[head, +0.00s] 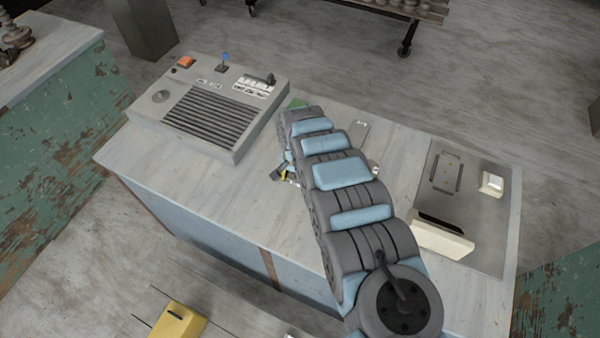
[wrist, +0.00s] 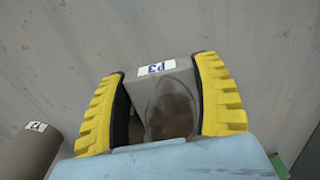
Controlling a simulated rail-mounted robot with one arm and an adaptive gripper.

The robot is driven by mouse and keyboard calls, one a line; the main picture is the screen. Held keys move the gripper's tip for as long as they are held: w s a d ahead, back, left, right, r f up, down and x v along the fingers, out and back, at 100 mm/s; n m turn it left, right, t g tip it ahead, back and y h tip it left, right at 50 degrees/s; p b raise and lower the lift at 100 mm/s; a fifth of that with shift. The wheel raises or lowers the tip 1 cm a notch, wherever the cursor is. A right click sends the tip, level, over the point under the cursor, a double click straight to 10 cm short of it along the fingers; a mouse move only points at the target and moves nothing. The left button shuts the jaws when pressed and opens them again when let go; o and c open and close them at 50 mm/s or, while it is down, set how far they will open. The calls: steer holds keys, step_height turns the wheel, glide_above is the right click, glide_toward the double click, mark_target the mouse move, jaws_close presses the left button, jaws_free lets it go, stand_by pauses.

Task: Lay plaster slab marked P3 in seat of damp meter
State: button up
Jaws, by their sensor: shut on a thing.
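My gripper (wrist: 160,72) is shut on a grey slab (wrist: 182,80) with a dark brown patch and a small white label; the label's mark is too small to read. In the head view my gripper (head: 287,175) is low over the bench, mostly hidden by my arm, and the held slab cannot be made out. A metal plate (head: 482,235) on the right of the bench bears a bracketed rectangular outline (head: 445,173), a white button block (head: 491,183) and a cream part beside a dark slot. I cannot tell for sure that this is the damp meter. The outline is empty.
A grey console (head: 175,139) with a grille, orange button and blue-tipped lever fills the bench's left. A grey slab-like piece (head: 358,131) lies behind my arm. A brown rounded piece (wrist: 32,150) with a label is left of my gripper. The bench top (head: 180,185) is clear in front of the console.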

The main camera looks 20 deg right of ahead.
steer(key=shift+r, duration=0.15)
step_height(320, 180, up, 17)
steer(key=p, duration=0.5)
steer(key=w+a+r+n, duration=0.2)
steer(key=a+r+n, duration=0.2)
steer(key=a+r, duration=0.3)
steer(key=w+a+r+n, duration=0.3)
steer(key=a+r+n, duration=0.1)
steer(key=a+r, duration=0.4)
step_height(320, 180, up, 22)
steer(key=p, duration=2.3)
steer(key=shift+s+d+r, duration=0.15)
steer(key=shift+d+r, duration=0.05)
steer(key=shift+d, duration=0.1)
steer(key=shift+f, duration=0.1)
